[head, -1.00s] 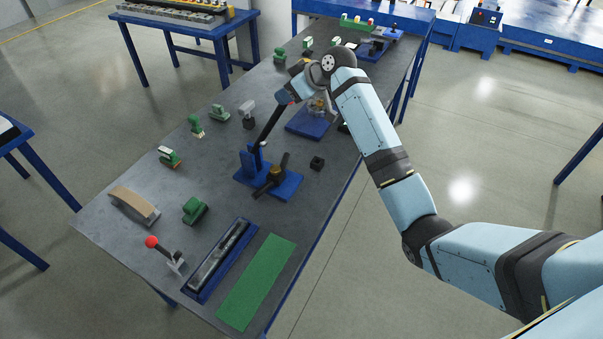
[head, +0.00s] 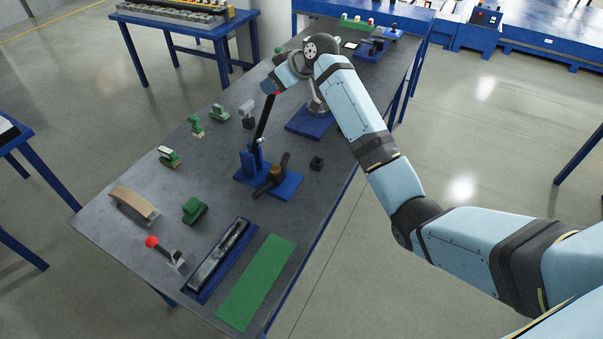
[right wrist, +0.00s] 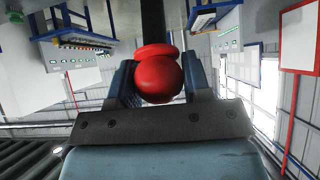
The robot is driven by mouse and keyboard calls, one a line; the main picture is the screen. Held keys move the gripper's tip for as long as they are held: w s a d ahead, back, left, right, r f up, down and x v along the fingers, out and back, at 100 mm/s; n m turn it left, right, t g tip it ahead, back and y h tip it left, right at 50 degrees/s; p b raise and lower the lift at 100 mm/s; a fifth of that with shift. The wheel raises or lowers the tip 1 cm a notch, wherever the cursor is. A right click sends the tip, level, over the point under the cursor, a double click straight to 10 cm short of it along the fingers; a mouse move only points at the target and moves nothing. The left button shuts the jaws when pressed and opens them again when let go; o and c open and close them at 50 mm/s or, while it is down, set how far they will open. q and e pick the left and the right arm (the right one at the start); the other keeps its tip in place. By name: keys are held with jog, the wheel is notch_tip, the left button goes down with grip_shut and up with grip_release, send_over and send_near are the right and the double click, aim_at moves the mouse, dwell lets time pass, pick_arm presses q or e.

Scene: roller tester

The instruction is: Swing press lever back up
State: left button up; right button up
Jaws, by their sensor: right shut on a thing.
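My right gripper (head: 272,88) is at the lever's upper end. In the right wrist view the red knob (right wrist: 158,78) of the lever sits between the two fingers of the right gripper (right wrist: 160,88), which are shut on it. In the head view the knob is mostly hidden by the gripper. My left gripper is not in view.
A red-knobbed small lever (head: 152,242), a blue tray (head: 205,291) and a green mat (head: 257,282) lie at the near end of the table. Several green parts line the left side. A small black block (head: 317,163) is right of the press. A second blue base (head: 310,124) stands behind.

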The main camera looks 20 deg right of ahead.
jog(key=shift+w+a+r, duration=0.25)
jog(key=shift+w+a, duration=0.25)
jog(key=shift+w, duration=0.05)
jog(key=shift+w+a+r, duration=0.2)
jog(key=shift+w+a, duration=0.3)
jog(key=shift+w, duration=0.05)
jog(key=shift+w+a+r, duration=0.15)
jog(key=shift+w+a, duration=0.15)
jog(key=o, duration=1.4)
jog(key=shift+w+a, duration=0.15)
jog(key=shift+w, duration=0.05)
jog(key=shift+o, duration=0.2)
jog(key=shift+s, duration=0.1)
jog(key=shift+v, duration=3.05)
